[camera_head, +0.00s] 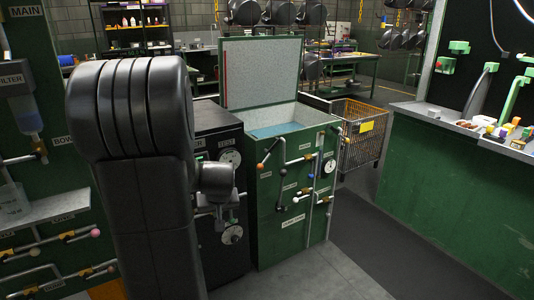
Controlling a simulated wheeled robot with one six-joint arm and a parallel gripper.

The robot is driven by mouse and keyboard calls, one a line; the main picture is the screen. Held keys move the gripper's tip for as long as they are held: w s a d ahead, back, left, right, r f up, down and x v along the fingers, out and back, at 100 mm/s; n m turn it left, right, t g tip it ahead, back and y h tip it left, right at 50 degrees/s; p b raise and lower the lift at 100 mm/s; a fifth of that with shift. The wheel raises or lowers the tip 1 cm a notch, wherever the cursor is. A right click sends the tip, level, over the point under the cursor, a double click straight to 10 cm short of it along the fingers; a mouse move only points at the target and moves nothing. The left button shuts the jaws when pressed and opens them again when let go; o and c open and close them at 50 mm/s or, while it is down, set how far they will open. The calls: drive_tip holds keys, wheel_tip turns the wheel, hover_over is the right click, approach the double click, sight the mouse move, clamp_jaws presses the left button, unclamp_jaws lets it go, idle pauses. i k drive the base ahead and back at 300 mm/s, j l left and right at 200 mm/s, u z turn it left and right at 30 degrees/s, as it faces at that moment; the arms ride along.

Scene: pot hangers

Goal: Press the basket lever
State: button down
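A green cabinet (277,222) stands in the middle, with its grey lid (262,72) raised and a pale blue surface inside the top. Its front carries thin metal pipes with several handles, among them an orange-tipped lever (261,166) at the upper left and a white-tipped lever (297,199) lower down. The small labels are too blurred to tell which one is the basket lever. My dark arm fills the left foreground, and a rounded dark part of it reaches toward the cabinet's left side. My gripper's fingers cannot be made out.
A black cabinet (217,140) with gauges stands against the green cabinet's left side, partly behind my arm. A wire cart (362,148) stands behind right. A green counter (450,195) with small coloured items runs along the right. The floor (365,240) between is clear.

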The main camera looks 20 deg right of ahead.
sight(283, 172)
drive_tip(key=i+l, duration=0.15)
drive_tip(key=l, duration=0.25)
drive_tip(key=i+l, duration=0.15)
drive_tip(key=l, duration=0.25)
drive_tip(key=i+l+u, duration=0.1)
drive_tip(key=l, duration=0.35)
drive_tip(key=i+l, duration=0.15)
drive_tip(key=l, duration=0.25)
drive_tip(key=i+l, duration=0.15)
drive_tip(key=l, duration=0.25)
